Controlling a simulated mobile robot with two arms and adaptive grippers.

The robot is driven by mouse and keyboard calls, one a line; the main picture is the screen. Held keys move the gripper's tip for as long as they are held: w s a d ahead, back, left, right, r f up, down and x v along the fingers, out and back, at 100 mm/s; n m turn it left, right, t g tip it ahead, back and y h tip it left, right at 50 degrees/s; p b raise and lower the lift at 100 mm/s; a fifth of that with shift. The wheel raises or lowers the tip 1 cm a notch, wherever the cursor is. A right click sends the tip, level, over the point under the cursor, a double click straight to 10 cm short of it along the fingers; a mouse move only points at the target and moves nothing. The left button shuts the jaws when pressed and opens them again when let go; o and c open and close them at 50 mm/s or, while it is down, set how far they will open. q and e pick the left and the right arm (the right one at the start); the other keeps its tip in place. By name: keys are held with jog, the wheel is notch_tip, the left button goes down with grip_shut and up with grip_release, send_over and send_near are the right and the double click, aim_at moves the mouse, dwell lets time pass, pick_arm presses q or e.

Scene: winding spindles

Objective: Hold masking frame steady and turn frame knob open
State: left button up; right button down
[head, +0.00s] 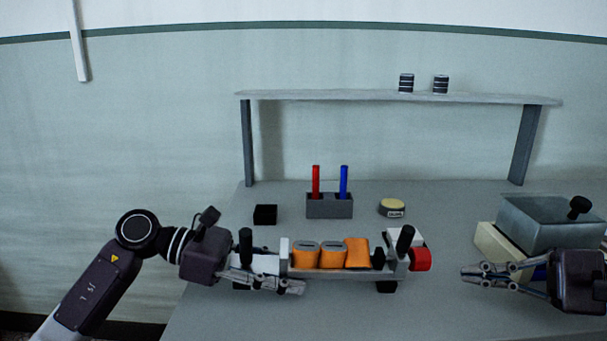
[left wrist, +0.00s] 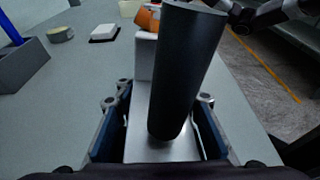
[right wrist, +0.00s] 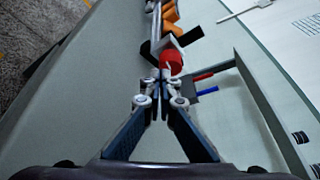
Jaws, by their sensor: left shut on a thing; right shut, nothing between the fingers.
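The masking frame (head: 340,273) is a grey bar lying across the table, carrying several orange pieces (head: 332,254) and an upright black post near each end. Its red knob (head: 420,259) is at the right end; it also shows in the right wrist view (right wrist: 171,64). My left gripper (head: 292,284) is shut on the frame's left end. The left wrist view shows its fingers on both sides of the grey end, with the left black post (left wrist: 182,75) rising between them. My right gripper (head: 468,273) is shut and empty, a short gap right of the knob, pointing towards it.
A grey holder (head: 330,206) with a red and a blue stick stands behind the frame, between a black block (head: 265,214) and a round yellow-topped tin (head: 391,207). A grey-blue box (head: 545,228) stands behind my right gripper. A shelf (head: 400,97) spans the back.

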aim_at(422, 264)
pick_arm(q)
jog(key=shift+r, duration=0.15)
pick_arm(e)
jog(key=shift+d, duration=0.4)
jog(key=shift+w+d+r, duration=0.25)
jog(key=shift+w+r, duration=0.05)
jog(key=shift+r, duration=0.25)
jog(key=shift+w+d+r, duration=0.2)
jog(key=shift+w+r, duration=0.1)
jog(key=shift+r, duration=0.25)
jog(key=shift+s+a+r, duration=0.1)
jog(key=shift+a+r, duration=0.05)
jog(key=shift+a, duration=1.55)
jog(key=shift+s+a+r, duration=0.1)
jog(key=shift+a, duration=1.6)
pick_arm(q)
jog(key=shift+s+d+r, duration=0.1)
pick_arm(e)
jog(key=shift+w+f, duration=0.3)
pick_arm(q)
jog(key=shift+s, duration=0.1)
pick_arm(e)
jog(key=shift+s+f, duration=0.2)
jog(key=shift+f, duration=0.2)
jog(key=shift+s+d+r, duration=0.1)
jog(key=shift+s+r, duration=0.1)
jog(key=shift+d+f, duration=0.1)
jog(key=shift+d, duration=2.8)
